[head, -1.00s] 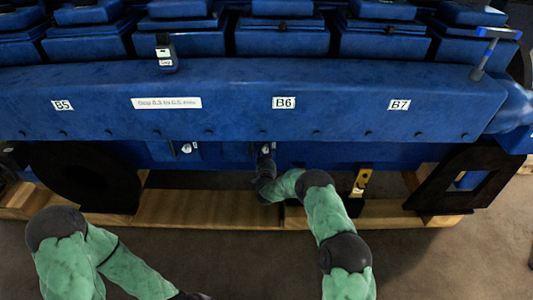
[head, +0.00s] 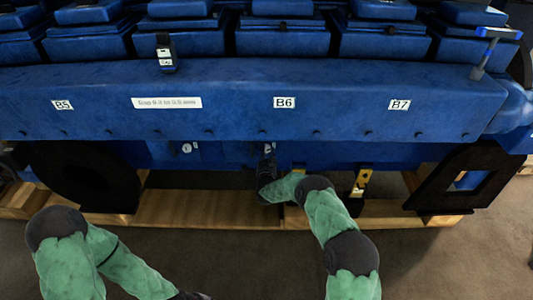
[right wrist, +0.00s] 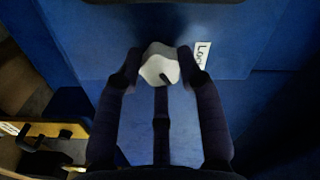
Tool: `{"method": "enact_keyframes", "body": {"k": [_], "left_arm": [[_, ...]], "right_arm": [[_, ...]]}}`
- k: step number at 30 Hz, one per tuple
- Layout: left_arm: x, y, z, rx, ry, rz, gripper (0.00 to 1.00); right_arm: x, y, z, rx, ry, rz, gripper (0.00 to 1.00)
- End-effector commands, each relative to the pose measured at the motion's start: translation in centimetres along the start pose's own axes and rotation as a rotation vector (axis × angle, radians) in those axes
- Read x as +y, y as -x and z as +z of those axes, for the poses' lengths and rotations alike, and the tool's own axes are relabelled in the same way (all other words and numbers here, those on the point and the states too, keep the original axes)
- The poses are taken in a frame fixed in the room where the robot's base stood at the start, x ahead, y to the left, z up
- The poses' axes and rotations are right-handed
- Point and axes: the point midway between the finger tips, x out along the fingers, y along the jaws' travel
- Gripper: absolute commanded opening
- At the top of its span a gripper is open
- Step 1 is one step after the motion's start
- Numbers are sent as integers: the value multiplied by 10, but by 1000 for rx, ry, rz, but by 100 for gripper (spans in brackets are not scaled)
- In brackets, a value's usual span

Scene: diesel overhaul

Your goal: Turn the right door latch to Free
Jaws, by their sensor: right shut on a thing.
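The right door latch (right wrist: 158,66) is a pale grey-white knob with a dark slot or pointer line, on a blue door panel in the right wrist view. My right gripper (right wrist: 160,62) is shut on this knob, one finger on each side. A white label reading "Loc", partly hidden by a finger, is to the right of the knob. In the head view my right gripper (head: 267,149) is at the panel below the B6 label and largely covers the latch.
Another pale latch (head: 187,148) is on the panel to the left. A yellow-and-black item (head: 360,184) stands on the wooden pallet (head: 205,208) right of my right arm. A blue engine ledge (head: 340,85) overhangs the latches.

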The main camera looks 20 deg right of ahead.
Motion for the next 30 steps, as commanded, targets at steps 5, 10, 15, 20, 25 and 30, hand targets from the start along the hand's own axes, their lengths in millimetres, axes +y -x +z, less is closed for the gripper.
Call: {"method": "enact_keyframes", "body": {"k": [5, 10, 15, 20, 25, 30], "left_arm": [[0, 0, 0, 0, 0, 0, 40], [0, 0, 0, 0, 0, 0, 40], [0, 0, 0, 0, 0, 0, 40], [0, 0, 0, 0, 0, 0, 40], [0, 0, 0, 0, 0, 0, 40], [0, 0, 0, 0, 0, 0, 40]], "right_arm": [[-3, -2, -4, 9, -165, -7, 5], [-2, -2, -5, 9, -307, -7, 5], [-2, -3, -5, 10, -419, -7, 5], [-1, -3, -5, 10, -494, -6, 5], [-1, -3, -6, 11, -540, -6, 5], [-1, -3, -6, 11, -558, -6, 5]]}}
